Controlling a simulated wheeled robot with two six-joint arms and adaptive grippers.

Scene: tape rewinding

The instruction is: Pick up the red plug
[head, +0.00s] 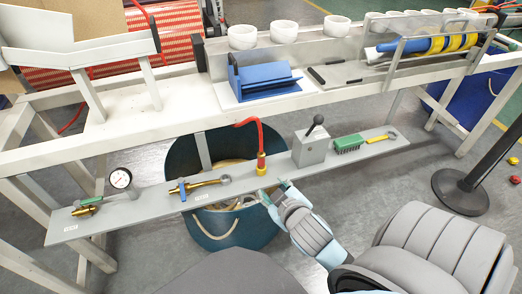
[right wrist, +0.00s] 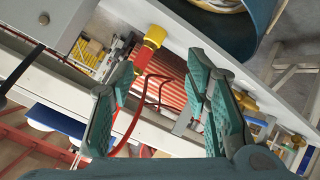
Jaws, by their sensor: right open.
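The red plug (head: 261,150) is a red end of a curved red hose, standing upright in a yellow fitting (head: 261,168) on the grey shelf. In the right wrist view the red plug (right wrist: 145,57) and the yellow fitting (right wrist: 155,37) show between and beyond my fingers. My right gripper (head: 268,193) is open and empty, in front of the shelf edge, just below and near the fitting. In the right wrist view its two fingers (right wrist: 160,65) stand apart on either side of the plug, not closed on it. My left gripper is not in view.
A blue bin (head: 190,160) stands beneath. The white bench (head: 130,125) lies above and behind.

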